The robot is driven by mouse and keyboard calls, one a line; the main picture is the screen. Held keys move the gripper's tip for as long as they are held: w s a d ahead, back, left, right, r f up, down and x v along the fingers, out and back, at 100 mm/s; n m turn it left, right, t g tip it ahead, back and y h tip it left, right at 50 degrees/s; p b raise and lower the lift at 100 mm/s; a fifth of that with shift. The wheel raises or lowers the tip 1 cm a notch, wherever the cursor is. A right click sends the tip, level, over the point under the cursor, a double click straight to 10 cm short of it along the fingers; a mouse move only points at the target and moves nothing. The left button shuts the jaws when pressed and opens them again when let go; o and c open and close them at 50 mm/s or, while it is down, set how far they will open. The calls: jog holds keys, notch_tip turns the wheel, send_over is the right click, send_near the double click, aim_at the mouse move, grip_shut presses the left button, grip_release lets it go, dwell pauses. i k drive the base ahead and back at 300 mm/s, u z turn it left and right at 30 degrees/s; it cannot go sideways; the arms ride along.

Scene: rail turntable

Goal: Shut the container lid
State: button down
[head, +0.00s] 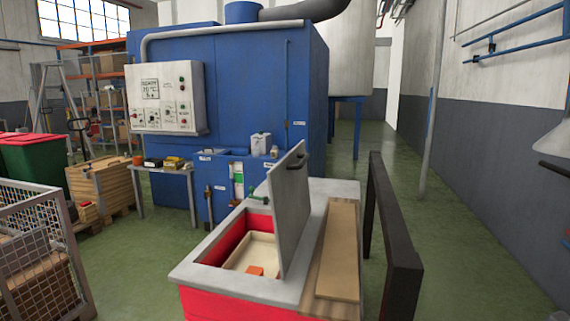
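The container (215,267) is a red box with a grey rim, standing in the front middle of the head view. Its grey lid (288,215) stands open, nearly upright and edge-on to me, along the right side of the opening. A dark handle (297,161) shows near the lid's top. Inside the container are a cream tray (240,258) and a small orange block (255,271). The lid hides the right part of the opening, and its hinge is not clear. I cannot make out my gripper in the view.
A wooden board (340,245) lies on the grey top right of the lid. A black barrier (400,250) stands beyond it. A wire cage (40,250) stands at left, and a large blue machine (245,90) behind. Green floor is clear at right and between cage and container.

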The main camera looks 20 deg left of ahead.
aim_at(287, 180)
jog(key=k, duration=0.4)
jog(key=u, duration=0.6)
jog(key=i, duration=1.25)
